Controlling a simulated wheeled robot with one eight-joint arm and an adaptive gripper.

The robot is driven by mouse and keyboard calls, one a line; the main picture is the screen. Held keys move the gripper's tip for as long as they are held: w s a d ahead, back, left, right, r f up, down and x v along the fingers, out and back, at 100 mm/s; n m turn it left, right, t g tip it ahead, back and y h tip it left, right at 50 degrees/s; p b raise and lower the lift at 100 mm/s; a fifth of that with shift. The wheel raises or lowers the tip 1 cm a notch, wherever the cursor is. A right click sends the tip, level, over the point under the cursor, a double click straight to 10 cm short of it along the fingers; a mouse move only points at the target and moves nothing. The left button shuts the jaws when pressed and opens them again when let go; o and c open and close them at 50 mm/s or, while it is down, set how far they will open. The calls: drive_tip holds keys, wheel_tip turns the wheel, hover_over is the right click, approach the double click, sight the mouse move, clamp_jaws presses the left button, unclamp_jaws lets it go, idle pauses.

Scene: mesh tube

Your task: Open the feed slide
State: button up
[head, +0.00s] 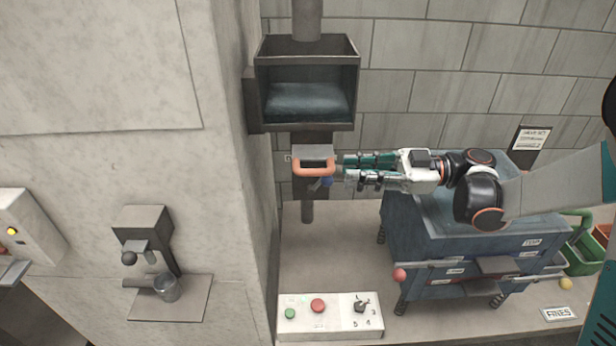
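The feed slide (312,152) is a grey plate in a dark housing under the feed hopper (307,100). Its orange handle (314,172) sticks out at the front. My gripper (345,169) comes in from the right, its green and silver fingers pointing left. The two fingers are apart with a gap between them and nothing visible in it. The fingertips are just right of the handle; from this view I cannot tell whether they touch it.
A blue sieve shaker (415,235) stands under my arm. A control box (330,317) with green and red buttons and a dial sits at the front. A concrete pillar (225,150) is at left, with a small dispenser and metal cup (166,288). Green bin (580,258) at right.

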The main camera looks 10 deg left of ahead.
sight(296, 170)
drive_tip(key=x, duration=0.7)
drive_tip(key=b+x, duration=0.1)
drive_tip(key=x, duration=0.2)
drive_tip(key=shift+s+a+r, duration=0.1)
drive_tip(key=shift+s+a, duration=0.2)
drive_tip(key=shift+s, duration=0.05)
drive_tip(key=shift+x, duration=0.85)
drive_tip(key=shift+w, duration=0.1)
clamp_jaws()
